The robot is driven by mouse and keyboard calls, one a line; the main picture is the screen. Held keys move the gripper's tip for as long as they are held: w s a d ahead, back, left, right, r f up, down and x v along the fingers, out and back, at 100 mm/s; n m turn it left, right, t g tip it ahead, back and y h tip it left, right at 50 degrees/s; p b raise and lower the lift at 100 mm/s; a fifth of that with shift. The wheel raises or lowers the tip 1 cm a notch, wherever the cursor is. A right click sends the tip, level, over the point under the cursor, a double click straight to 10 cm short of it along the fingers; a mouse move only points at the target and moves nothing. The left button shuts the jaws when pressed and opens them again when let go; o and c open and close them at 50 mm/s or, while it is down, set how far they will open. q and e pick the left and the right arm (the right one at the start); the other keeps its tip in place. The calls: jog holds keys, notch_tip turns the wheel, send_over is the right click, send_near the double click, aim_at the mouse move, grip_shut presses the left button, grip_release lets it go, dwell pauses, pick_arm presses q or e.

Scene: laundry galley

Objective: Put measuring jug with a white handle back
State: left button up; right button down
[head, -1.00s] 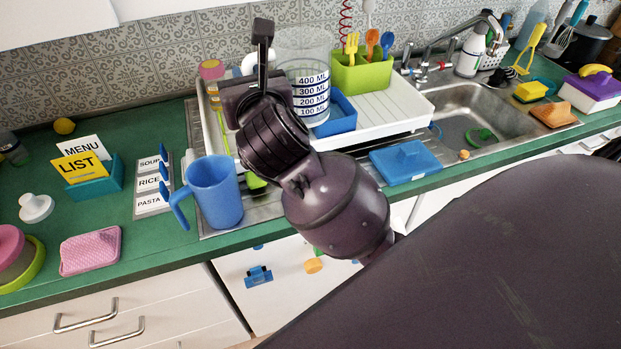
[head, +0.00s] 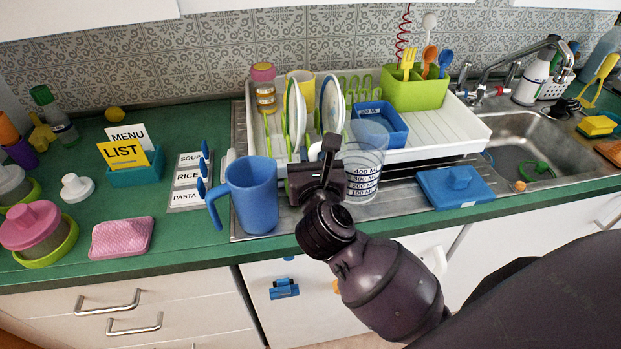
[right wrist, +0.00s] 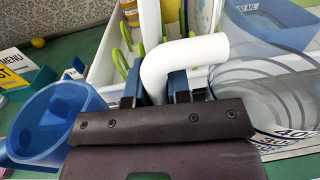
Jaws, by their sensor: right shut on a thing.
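The measuring jug (head: 364,178) is clear with dark volume marks. It stands upright over the metal drainboard (head: 400,190), in front of the white dish rack; I cannot tell whether its base touches the metal. My right gripper (head: 330,150) is at the jug's left side, shut on its white handle. In the right wrist view the white handle (right wrist: 187,62) passes between the fingers (right wrist: 178,88), with the clear jug body (right wrist: 270,90) to the right. The handle is mostly hidden by the gripper in the head view. My left gripper is not in view.
A blue jug (head: 252,195) stands close on the left of my gripper. The white rack (head: 440,135) behind holds plates, a blue container (head: 380,124) and a green utensil holder (head: 415,90).

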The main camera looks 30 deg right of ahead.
jog(key=shift+f+b, duration=0.55)
jog(key=shift+f, duration=2)
jog(key=shift+f, duration=0.15)
jog(key=c, duration=1.1)
grip_release()
jog(key=shift+r, duration=0.3)
jog(key=v, duration=1.2)
jog(key=shift+f+b, duration=0.1)
jog(key=shift+b, duration=0.3)
